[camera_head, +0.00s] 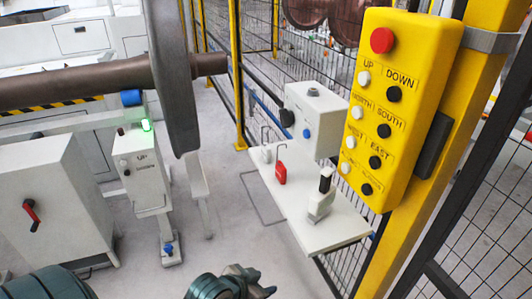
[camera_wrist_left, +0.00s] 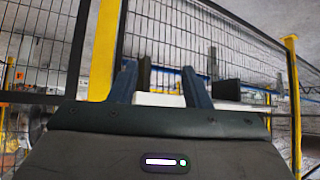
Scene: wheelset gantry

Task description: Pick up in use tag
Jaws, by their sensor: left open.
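A white shelf (camera_head: 312,235) stands right of centre in the head view. On it are a red lock-shaped piece (camera_head: 281,174) with a thin wire loop, a small white piece (camera_head: 266,153) with a similar loop, and a white block with a black upright part (camera_head: 320,205). I cannot read which one is the in use tag. My left gripper (camera_head: 248,282) is at the bottom of the head view, in front of the shelf and apart from it. In the left wrist view its two fingers (camera_wrist_left: 158,75) are spread and empty. The shelf edge (camera_wrist_left: 160,99) shows beyond them. My right gripper is not in view.
A yellow button pendant (camera_head: 388,110) hangs on a yellow post (camera_head: 470,100) at the right. A grey control box (camera_head: 312,120) stands behind the shelf. Wire mesh fence surrounds it. A wheelset (camera_head: 176,75) and grey cabinet (camera_head: 50,200) are at the left.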

